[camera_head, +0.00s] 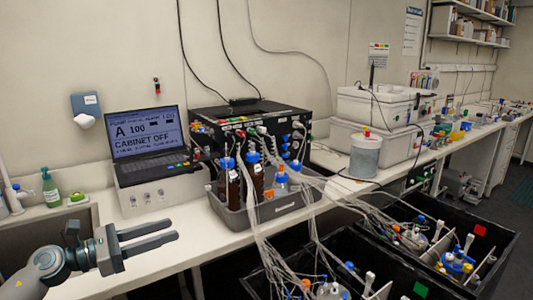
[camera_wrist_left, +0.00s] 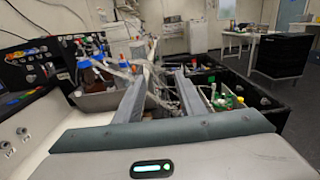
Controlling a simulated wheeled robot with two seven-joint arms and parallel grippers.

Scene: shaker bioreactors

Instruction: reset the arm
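My left gripper (camera_head: 152,241) comes in from the lower left of the head view, above the front edge of the bench by the sink. Its two grey fingers are apart and point right, with nothing between them. In the left wrist view the gripper (camera_wrist_left: 160,95) also shows its fingers spread, with the bottles and tubing in the distance beyond them. My right gripper does not show in either view.
A grey tray (camera_head: 272,211) of bottles stands on the bench (camera_head: 173,238), right of a laptop (camera_head: 148,137). Tubes run from it into black bins (camera_head: 489,257) at the lower right. A sink (camera_head: 45,237) with a green soap bottle (camera_head: 51,189) lies left.

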